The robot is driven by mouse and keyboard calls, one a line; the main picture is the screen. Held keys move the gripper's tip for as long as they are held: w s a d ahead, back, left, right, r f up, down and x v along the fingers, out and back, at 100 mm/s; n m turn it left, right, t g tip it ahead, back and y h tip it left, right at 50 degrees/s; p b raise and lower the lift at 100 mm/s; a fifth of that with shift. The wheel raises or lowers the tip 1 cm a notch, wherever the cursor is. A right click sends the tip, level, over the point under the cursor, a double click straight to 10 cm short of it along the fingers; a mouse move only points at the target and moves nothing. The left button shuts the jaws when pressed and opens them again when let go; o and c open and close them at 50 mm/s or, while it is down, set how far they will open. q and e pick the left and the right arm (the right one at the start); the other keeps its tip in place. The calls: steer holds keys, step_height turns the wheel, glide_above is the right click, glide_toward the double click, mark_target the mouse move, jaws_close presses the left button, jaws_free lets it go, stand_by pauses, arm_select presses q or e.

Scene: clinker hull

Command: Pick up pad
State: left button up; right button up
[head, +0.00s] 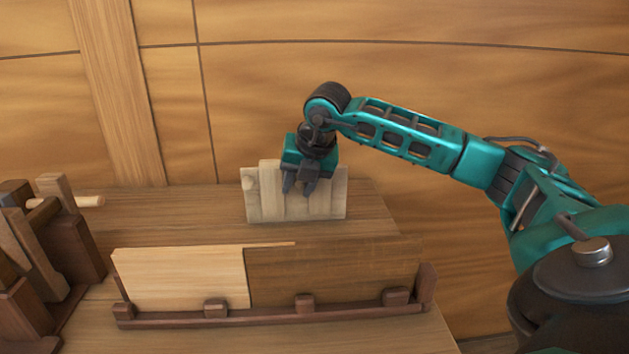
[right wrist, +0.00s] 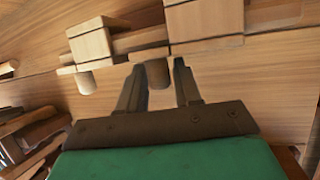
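I cannot tell for certain which piece is the pad. A pale wooden assembly of upright slats (head: 328,200) stands at the back of the bench. My right gripper (head: 299,190) is in front of it, fingers pointing down. In the right wrist view its two fingers (right wrist: 156,76) are apart. A short round wooden peg (right wrist: 157,74) shows between the fingertips, below a pale block (right wrist: 205,20); contact cannot be made out. A second peg (right wrist: 86,83) hangs below another block (right wrist: 90,42) to the left. My left gripper is out of view.
A long dark holder (head: 260,318) at the front of the bench bears a pale panel (head: 180,278) and a brown panel (head: 335,272). Dark wooden racks (head: 70,235) stand at the left. The plank wall (head: 420,80) is behind. Bare bench (head: 200,220) lies between.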

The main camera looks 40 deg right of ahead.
jaws_close()
steer(key=shift+r, duration=0.1)
